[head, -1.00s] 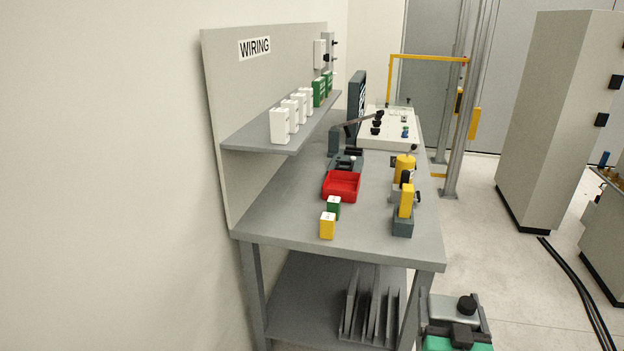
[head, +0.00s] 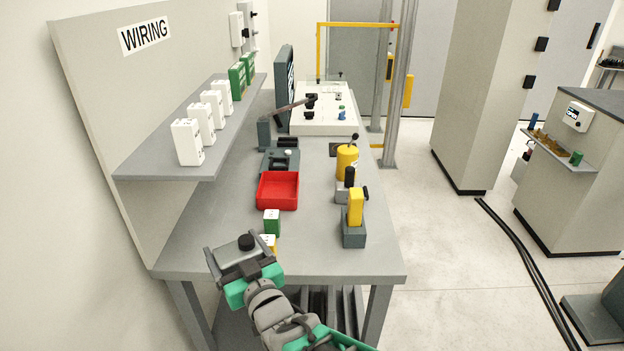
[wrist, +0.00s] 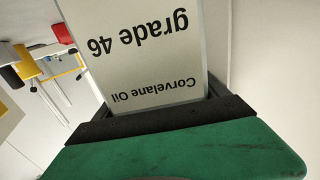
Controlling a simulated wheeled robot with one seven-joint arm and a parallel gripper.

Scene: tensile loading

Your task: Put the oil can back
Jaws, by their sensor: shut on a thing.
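The oil can (head: 231,253) is a flat grey can with a black cap, seen from above in the head view. My gripper (head: 245,262) is shut on it and holds it at the front left of the bench, above the front edge. In the wrist view the can's label (wrist: 145,55) reads "Corvelane Oil grade 46", upside down in the picture. The black jaw pads and green gripper body lie against the can's lower end there. The can's underside is hidden.
A shelf (head: 150,160) with white boxes overhangs the left.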

